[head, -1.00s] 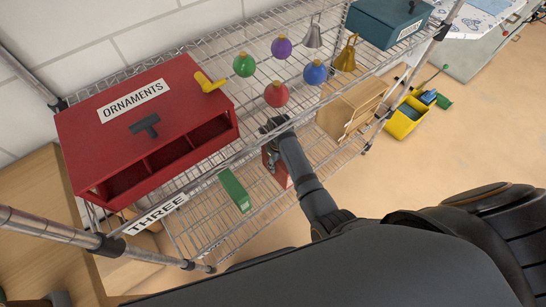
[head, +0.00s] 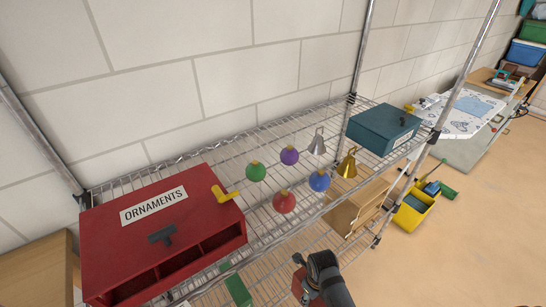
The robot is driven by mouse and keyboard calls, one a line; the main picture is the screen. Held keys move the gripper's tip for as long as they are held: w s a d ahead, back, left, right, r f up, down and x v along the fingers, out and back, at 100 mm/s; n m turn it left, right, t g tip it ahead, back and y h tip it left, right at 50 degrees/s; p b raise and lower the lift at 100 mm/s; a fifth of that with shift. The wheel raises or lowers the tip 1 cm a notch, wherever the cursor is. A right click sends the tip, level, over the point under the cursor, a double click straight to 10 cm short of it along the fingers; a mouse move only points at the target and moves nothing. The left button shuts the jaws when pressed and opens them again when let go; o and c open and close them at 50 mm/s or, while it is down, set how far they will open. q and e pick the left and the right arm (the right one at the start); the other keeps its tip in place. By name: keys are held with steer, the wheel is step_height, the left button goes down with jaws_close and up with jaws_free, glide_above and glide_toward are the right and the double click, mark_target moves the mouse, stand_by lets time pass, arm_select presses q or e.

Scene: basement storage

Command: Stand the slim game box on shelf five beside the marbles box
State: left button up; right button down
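My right gripper (head: 302,272) is at the bottom centre of the head view, in front of the wire rack. It appears shut on a slim red box (head: 306,292), which shows only in part below the fingers and may be the game box. A narrow green box (head: 238,291) stands on the lower wire shelf to the left of the gripper, cut by the bottom edge. No label on it is readable, so I cannot tell whether it is the marbles box. No shelf-five label is in view. My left gripper is out of view.
On the upper wire shelf are a red ORNAMENTS box (head: 158,236), several coloured baubles (head: 284,202), two bells (head: 347,166) and a teal box (head: 383,129). A wooden box (head: 357,206) sits lower. A yellow bucket (head: 415,211) stands on the floor at right.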

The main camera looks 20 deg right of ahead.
step_height(320, 180, up, 7)
steer(key=p, duration=0.5)
steer(key=shift+r, duration=0.1)
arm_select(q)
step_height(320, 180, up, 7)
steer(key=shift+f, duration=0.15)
arm_select(e)
steer(key=shift+f, duration=0.25)
